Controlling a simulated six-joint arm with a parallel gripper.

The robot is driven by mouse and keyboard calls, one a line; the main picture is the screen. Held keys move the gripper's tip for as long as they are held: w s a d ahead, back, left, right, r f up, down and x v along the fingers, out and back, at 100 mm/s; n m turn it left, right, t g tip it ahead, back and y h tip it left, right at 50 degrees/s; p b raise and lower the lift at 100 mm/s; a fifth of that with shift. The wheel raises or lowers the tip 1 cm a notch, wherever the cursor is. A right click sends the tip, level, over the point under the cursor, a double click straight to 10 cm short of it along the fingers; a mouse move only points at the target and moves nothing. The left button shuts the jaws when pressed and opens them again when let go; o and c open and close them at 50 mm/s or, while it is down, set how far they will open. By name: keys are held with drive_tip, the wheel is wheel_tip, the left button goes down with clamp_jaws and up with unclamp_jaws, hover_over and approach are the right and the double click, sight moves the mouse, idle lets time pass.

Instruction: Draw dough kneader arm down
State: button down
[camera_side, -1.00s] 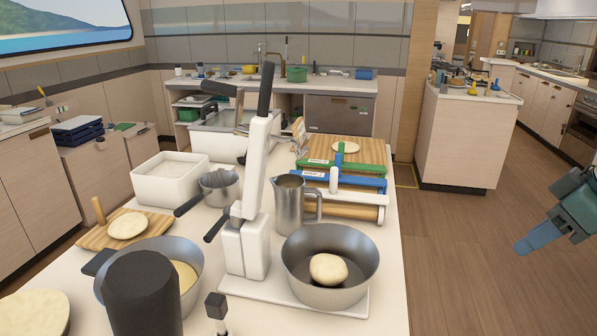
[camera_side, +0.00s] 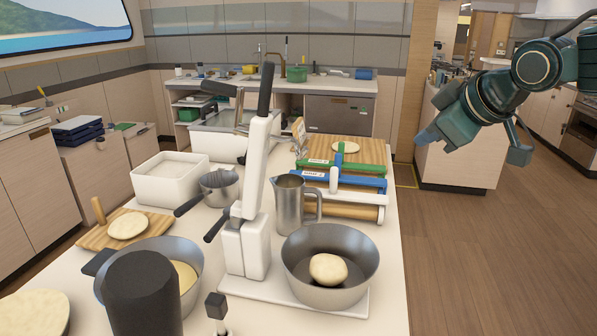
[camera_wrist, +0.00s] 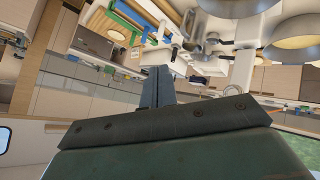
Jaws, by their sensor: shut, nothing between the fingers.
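The dough kneader stands on the front part of the counter. Its white arm (camera_side: 257,160) is raised steeply, with a black handle (camera_side: 266,90) at the top. A metal bowl (camera_side: 318,292) sits on its white base plate, with a ball of dough (camera_side: 328,269) in it. My gripper (camera_side: 427,136) is at the right, in the air beyond the counter's right edge, well apart from the kneader. Its blue fingers point left and are shut and empty. In the wrist view the shut fingers (camera_wrist: 157,87) show at the centre, and the picture is turned over.
A metal pitcher (camera_side: 288,205) stands behind the bowl, near a blue and green roller device (camera_side: 345,182). A dark cylinder (camera_side: 143,295) and another bowl (camera_side: 184,255) stand at the front left. Floor to the right of the counter is clear.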

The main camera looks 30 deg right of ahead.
drive_tip(key=w+a+r+n+t+h, duration=0.2)
drive_tip(key=w+a+r+n+t, duration=0.25)
drive_tip(key=w+a, duration=0.65)
drive_tip(key=a+r+n+t, duration=0.1)
drive_tip(key=a+n+t, duration=0.1)
drive_tip(key=a, duration=0.6)
drive_tip(key=s+a+r+n+t+h, duration=0.1)
drive_tip(key=a+r+n+t, duration=0.1)
drive_tip(key=a, duration=0.7)
drive_tip(key=shift+s+a+n, duration=0.2)
drive_tip(key=shift+s+n, duration=0.05)
drive_tip(key=shift+n, duration=0.2)
drive_tip(key=shift+w, duration=0.1)
drive_tip(key=f+x, duration=0.1)
drive_tip(key=x, duration=0.9)
drive_tip(key=shift+s+d+r, duration=0.15)
drive_tip(key=shift+s+d, duration=0.45)
drive_tip(key=shift+d, duration=0.2)
drive_tip(key=shift+s+d+r, duration=0.15)
drive_tip(key=shift+s+d, duration=0.45)
drive_tip(key=shift+d, duration=0.2)
